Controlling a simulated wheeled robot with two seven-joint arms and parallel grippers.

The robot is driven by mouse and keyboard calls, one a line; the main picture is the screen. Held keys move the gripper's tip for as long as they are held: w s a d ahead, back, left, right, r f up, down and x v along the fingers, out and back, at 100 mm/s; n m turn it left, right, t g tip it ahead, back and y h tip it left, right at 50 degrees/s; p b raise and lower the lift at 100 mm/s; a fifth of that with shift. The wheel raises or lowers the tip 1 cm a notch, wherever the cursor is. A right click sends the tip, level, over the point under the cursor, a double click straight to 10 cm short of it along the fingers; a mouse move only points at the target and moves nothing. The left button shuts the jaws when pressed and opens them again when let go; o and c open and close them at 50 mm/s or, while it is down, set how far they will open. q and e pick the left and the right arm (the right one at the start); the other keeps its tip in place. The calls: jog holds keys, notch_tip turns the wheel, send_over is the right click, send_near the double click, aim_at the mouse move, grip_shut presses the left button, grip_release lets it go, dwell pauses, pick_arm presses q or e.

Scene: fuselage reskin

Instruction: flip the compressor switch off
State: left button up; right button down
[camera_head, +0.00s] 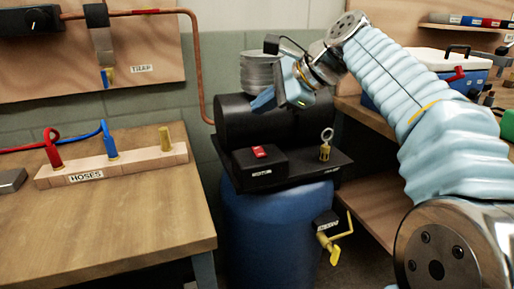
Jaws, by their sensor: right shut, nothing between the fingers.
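The compressor (244,119) has a black cylinder and a black top plate over a blue tank (268,238). A small black switch box (262,172) with a red rocker switch (260,152) sits on the plate's left front. I cannot tell from its look whether the switch is on or off. My right gripper (262,102) reaches in from the right in a blue sleeve. It is shut and empty, above and behind the red switch, in front of the black cylinder and apart from the switch. My left gripper is not in view.
A brass fitting with a ring (325,145) stands on the plate's right. A yellow valve (334,240) sticks out from the tank. A wooden bench with a hose rack (112,165) is at left. A blue cooler (447,68) stands on the right shelf. A copper pipe (199,62) runs down behind.

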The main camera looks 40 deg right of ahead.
jog(key=b, duration=0.4)
send_over(262, 150)
jog(key=f, duration=0.4)
jog(key=shift+s+a+f, duration=0.1)
jog(key=shift+s+f, duration=0.1)
jog(key=shift+f, duration=0.05)
jog(key=shift+w+f+b, duration=0.2)
jog(key=shift+f+b, duration=0.55)
jog(key=shift+f, duration=0.35)
jog(key=shift+f, duration=0.15)
jog(key=shift+f, duration=0.25)
jog(key=shift+f, duration=0.3)
dwell(0.8)
jog(key=shift+r, duration=0.1)
jog(key=shift+r+p, duration=0.65)
